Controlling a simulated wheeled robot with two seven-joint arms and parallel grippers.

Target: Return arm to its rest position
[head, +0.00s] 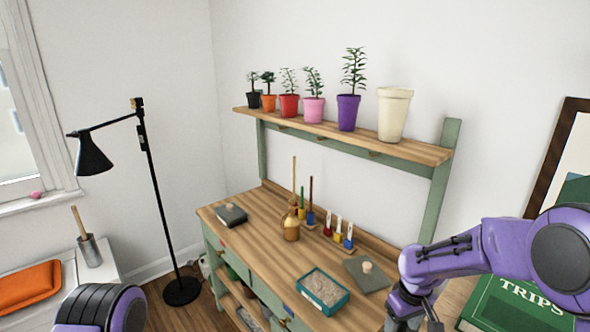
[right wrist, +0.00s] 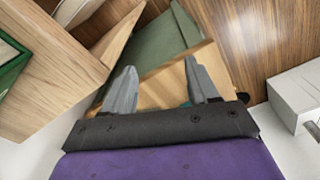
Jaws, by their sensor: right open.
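My right arm (head: 470,250) is purple and reaches in from the right in the head view, bent in front of the workbench's right end. The right gripper (head: 428,318) hangs below it, partly cut off by the bottom edge. In the right wrist view its two grey fingers (right wrist: 160,88) are apart with nothing between them, and wooden and green surfaces lie beyond. A purple and black part of my left arm (head: 100,308) shows at the lower left. The left gripper is out of view.
A wooden workbench (head: 255,236) holds a teal tray (head: 342,297), a brown bottle (head: 291,229) and small tools. Its upper shelf (head: 420,150) carries several potted plants and a cream pot (head: 394,113). A black lamp (head: 150,165) stands left. A green book (head: 515,308) lies lower right.

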